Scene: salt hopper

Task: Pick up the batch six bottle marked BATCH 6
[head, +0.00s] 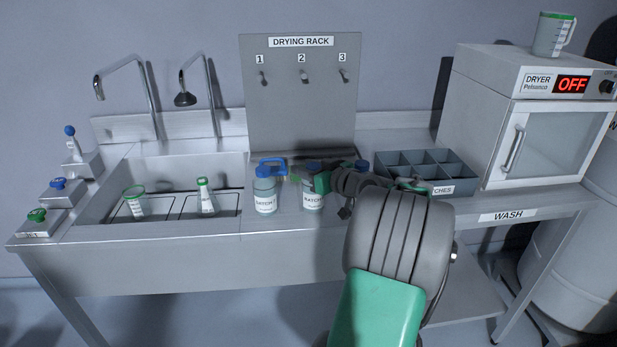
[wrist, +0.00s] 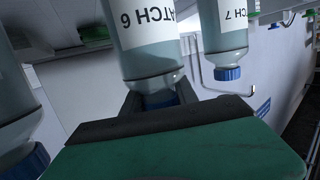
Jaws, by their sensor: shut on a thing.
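The bottle marked BATCH 6 shows in the wrist view (wrist: 150,45), upside down in the picture, with pale grey-blue contents, a white label and a blue cap. My gripper (wrist: 160,99) is shut on it at the cap and neck. In the head view this is the middle bottle (head: 312,198), upright, with my gripper (head: 315,174) at its top from the right. Only part of its label reads there. I cannot tell whether its base touches the counter.
A bottle marked BATCH 7 (wrist: 224,35) stands close beside it. A blue-capped bottle (head: 265,195) is left of the middle one. Another bottle (wrist: 15,130) is partly cut off. A grey compartment box (head: 395,158) and dryer (head: 545,140) are right; the sink (head: 110,190) is left.

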